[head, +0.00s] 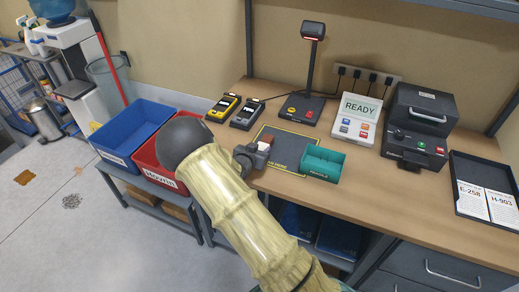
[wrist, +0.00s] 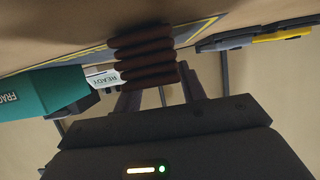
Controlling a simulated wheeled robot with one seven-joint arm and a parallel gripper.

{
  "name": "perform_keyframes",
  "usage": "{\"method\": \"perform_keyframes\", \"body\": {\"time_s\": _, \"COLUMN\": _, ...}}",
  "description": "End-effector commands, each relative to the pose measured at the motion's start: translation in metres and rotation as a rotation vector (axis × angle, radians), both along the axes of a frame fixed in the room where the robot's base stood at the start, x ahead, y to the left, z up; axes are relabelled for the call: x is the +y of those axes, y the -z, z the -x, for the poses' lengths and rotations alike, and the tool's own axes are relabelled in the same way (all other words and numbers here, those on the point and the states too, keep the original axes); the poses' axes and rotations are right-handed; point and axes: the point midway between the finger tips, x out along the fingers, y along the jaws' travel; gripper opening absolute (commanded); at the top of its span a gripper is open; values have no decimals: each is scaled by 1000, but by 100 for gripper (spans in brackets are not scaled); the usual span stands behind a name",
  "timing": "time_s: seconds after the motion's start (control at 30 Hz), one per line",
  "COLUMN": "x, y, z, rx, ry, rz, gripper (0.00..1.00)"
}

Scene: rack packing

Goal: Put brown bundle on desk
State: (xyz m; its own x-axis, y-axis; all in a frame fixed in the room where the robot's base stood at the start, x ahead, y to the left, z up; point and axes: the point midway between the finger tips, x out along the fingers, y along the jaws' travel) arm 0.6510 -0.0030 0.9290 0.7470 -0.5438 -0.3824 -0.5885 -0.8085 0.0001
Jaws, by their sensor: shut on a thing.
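The brown bundle (wrist: 146,58) shows in the wrist view as a stack of dark brown ridged rolls at my fingertips. My gripper (wrist: 158,90) is shut on it. In the head view my gripper (head: 255,155) is over the left part of the dark, yellow-edged mat on the desk (head: 375,190). A small brown part of the bundle (head: 266,138) shows just beyond my gripper, and my arm and gripper hide the rest. I cannot tell whether the bundle touches the mat or is held just above it.
A teal box (head: 322,165) stands close right of my gripper. A lamp stand (head: 302,106), yellow (head: 223,107) and grey (head: 247,112) handheld devices, a READY panel (head: 354,120) and a black machine (head: 418,120) stand behind. Blue (head: 110,150) and red (head: 143,160) bins are left.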

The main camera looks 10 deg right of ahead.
Motion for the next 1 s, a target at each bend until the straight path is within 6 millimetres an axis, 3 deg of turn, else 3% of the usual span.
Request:
{"method": "perform_keyframes", "body": {"time_s": 0.1, "x": 0, "y": 4, "z": 0, "rx": -1, "ry": 0, "rz": 1, "gripper": 12}}
{"method": "perform_keyframes", "body": {"time_s": 0.13, "x": 0, "y": 3, "z": 0, "rx": 0, "ry": -1, "rz": 0, "gripper": 47}}
{"method": "perform_keyframes", "body": {"time_s": 0.2, "x": 1, "y": 3, "z": 0, "rx": 0, "ry": -1, "rz": 0, "gripper": 60}}
{"method": "perform_keyframes", "body": {"time_s": 0.23, "x": 1, "y": 3, "z": 0, "rx": 0, "ry": -1, "rz": 0, "gripper": 62}}
{"method": "perform_keyframes", "body": {"time_s": 0.67, "x": 5, "y": -2, "z": 4, "rx": 0, "ry": -2, "rz": -1, "gripper": 62}}
{"method": "perform_keyframes", "body": {"time_s": 1.0, "x": 37, "y": -25, "z": 49, "rx": 0, "ry": -4, "rz": -1, "gripper": 62}}
